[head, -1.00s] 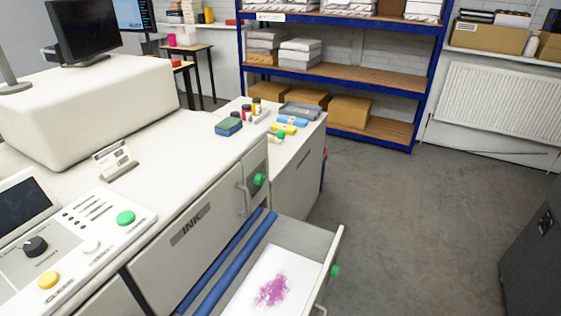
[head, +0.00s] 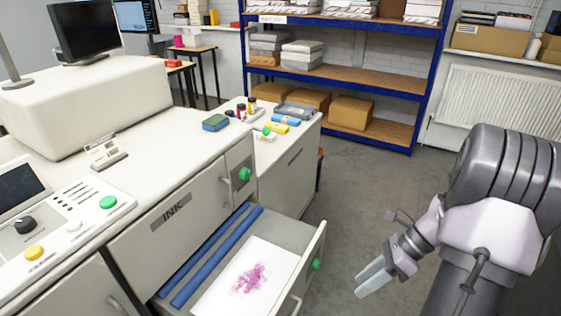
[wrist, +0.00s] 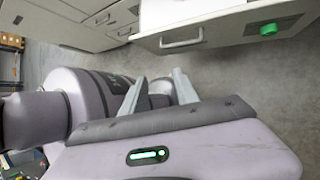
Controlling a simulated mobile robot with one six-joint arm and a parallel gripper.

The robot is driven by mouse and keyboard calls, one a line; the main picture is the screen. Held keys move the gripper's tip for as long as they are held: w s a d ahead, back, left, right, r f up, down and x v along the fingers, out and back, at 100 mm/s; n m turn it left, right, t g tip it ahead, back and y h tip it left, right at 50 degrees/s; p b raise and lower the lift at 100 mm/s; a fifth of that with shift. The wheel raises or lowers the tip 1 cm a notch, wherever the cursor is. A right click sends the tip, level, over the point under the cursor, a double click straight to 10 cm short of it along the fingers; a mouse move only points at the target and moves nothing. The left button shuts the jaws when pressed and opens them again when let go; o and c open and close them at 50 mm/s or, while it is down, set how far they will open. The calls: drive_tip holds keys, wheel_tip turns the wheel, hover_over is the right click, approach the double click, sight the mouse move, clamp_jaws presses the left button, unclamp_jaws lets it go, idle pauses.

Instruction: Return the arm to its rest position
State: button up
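My arm (head: 500,200) is folded at the right side of the head view, above the grey floor. My gripper (head: 362,283) points down and left from it, to the right of the open drawer and clear of it. In the wrist view my gripper (wrist: 158,80) has its two pale fingers spread apart, with nothing between them. Part of my own arm lies behind the fingers there.
The open drawer (head: 225,238) of the press holds a white sheet with a pink smear and sticks out toward the floor. A blue shelf rack (head: 340,72) stands at the back. Bare floor (head: 375,185) lies between.

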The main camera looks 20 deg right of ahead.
drive_tip(key=w+a+r+n+h, duration=0.4)
drive_tip(key=a+r+n, duration=0.6)
drive_tip(key=a+r, duration=0.15)
drive_tip(key=s+a+r+n+t+h, duration=0.1)
drive_tip(key=s+a+r+n+t, duration=0.1)
drive_tip(key=a+n, duration=0.4)
drive_tip(key=s+a+r+n+t, duration=0.1)
drive_tip(key=s+a+r+n, duration=0.4)
drive_tip(key=a+n, duration=0.2)
drive_tip(key=shift+s+a+n+t+h, duration=0.2)
drive_tip(key=shift+a+n+t+h, duration=0.15)
drive_tip(key=shift+a, duration=0.85)
